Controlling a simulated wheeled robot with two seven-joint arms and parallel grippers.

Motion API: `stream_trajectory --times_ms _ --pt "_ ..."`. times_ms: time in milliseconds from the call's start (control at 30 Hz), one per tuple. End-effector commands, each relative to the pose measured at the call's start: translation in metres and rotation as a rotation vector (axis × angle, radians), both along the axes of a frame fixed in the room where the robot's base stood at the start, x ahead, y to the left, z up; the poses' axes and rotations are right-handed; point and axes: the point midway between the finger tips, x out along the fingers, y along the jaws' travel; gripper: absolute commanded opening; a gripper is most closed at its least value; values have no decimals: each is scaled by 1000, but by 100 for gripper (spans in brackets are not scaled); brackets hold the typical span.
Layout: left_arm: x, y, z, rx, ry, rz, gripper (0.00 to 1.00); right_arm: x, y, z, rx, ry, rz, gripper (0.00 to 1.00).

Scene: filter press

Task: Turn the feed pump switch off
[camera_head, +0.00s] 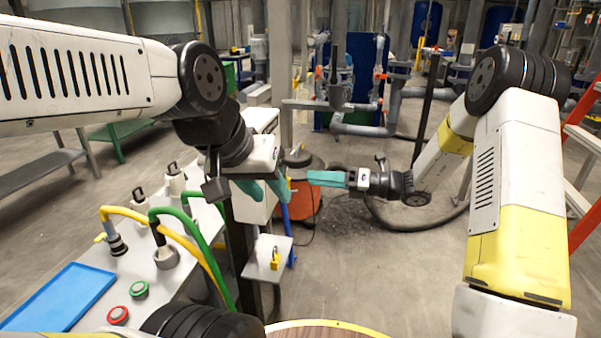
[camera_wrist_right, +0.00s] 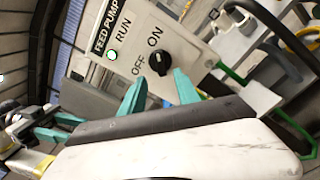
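The feed pump box (camera_wrist_right: 185,40) is a light panel in the right wrist view, marked FEED PUMP, RUN, OFF and ON. Its black rotary switch (camera_wrist_right: 160,63) sits between the OFF and ON marks; I cannot tell surely which mark it points at. My right gripper (camera_wrist_right: 158,80) has its two teal fingers apart, their tips around the switch's near side; contact is unclear. In the head view my right gripper (camera_head: 310,178) reaches left toward the white box (camera_head: 254,208), whose switch face is hidden. My left gripper (camera_head: 266,190) is open, in front of that box.
A bench at left holds a blue tray (camera_head: 62,297), a green button (camera_head: 139,290), a red button (camera_head: 118,315) and yellow and green hoses. A small shelf with a yellow padlock (camera_head: 275,259) stands below the box. An orange machine (camera_head: 300,200) is behind.

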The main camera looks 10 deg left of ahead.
Motion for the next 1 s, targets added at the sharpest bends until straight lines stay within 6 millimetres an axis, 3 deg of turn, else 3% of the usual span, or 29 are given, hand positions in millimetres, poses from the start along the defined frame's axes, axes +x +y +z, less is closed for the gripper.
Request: stream_trajectory --times_ms 500,867,900,1000 --pt "0 0 0 0 0 0 36 4 70 -1 7 13 -4 38" --pt "0 0 0 0 0 0 36 4 77 -1 7 13 -5 38" --pt "0 0 0 0 0 0 36 4 77 -1 7 13 -5 36" --pt "0 0 0 0 0 0 36 4 77 -1 7 13 -5 17"
